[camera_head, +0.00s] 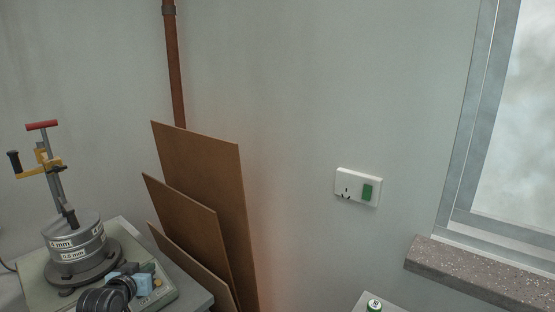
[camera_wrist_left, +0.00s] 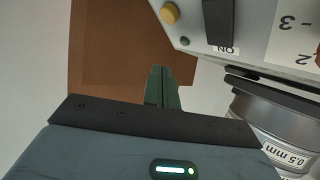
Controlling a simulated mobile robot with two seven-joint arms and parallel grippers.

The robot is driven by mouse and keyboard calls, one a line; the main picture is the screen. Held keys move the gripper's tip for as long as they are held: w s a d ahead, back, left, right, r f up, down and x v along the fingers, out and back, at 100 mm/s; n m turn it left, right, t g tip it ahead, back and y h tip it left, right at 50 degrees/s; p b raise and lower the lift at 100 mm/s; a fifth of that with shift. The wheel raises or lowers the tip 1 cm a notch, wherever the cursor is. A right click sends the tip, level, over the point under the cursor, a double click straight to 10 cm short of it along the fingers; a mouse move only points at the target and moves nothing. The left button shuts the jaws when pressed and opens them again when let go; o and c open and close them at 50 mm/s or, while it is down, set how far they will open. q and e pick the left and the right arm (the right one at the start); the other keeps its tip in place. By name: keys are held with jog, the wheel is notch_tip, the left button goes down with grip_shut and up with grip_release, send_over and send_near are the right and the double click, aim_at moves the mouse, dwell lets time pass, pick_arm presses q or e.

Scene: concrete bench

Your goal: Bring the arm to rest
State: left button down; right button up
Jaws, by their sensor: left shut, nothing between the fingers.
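My left gripper (camera_wrist_left: 162,88) is shut, its two dark fingers together with nothing between them. In the head view the dark, ribbed end of my left arm comes in at the bottom left, with the gripper (camera_head: 146,269) small and partly hidden over the base of a sieve shaker (camera_head: 78,244). In the left wrist view the shaker's sieves (camera_wrist_left: 280,125), one marked 0.5 mm, are at the right, close beside the gripper. The shaker's control panel (camera_wrist_left: 200,52) is above the fingers, with a yellow button and a black switch. My right gripper is not in view.
Several brown boards (camera_head: 195,175) lean against the wall right of the bench (camera_head: 192,290). A rusty pipe (camera_head: 174,70) runs up behind them. A wall socket (camera_head: 357,187) and a window ledge (camera_head: 480,273) are at the right.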

pick_arm(q)
notch_tip(320, 180, up, 4)
jog(key=a+f+m+t+y, duration=0.1)
jog(key=a+m+t+y, duration=0.1)
jog(key=a, duration=0.1)
jog(key=shift+m+g+h, duration=0.5)
jog(key=shift+m+g, duration=0.1)
jog(key=shift+m, duration=0.1)
jog(key=s+d+f, duration=0.1)
jog(key=s+f, duration=0.1)
jog(key=f, duration=0.1)
jog(key=s+d+f, duration=0.2)
jog(key=s+f, duration=0.1)
jog(key=s+d+f, duration=0.2)
jog(key=f, duration=0.2)
jog(key=shift+s+d, duration=0.15)
jog(key=shift+d, duration=0.1)
jog(key=s+d+f+g, duration=0.1)
jog(key=s+d+f, duration=0.3)
jog(key=s, duration=0.8)
jog(key=s+d+f+g+h, duration=0.1)
jog(key=s+d+f, duration=0.3)
jog(key=s, duration=0.8)
jog(key=s+d+f+n+g+h, duration=0.1)
jog(key=s+d+f+g, duration=0.2)
jog(key=s+f, duration=0.4)
jog(key=s+d, duration=0.1)
jog(key=s, duration=0.4)
jog(key=shift+d, duration=0.4)
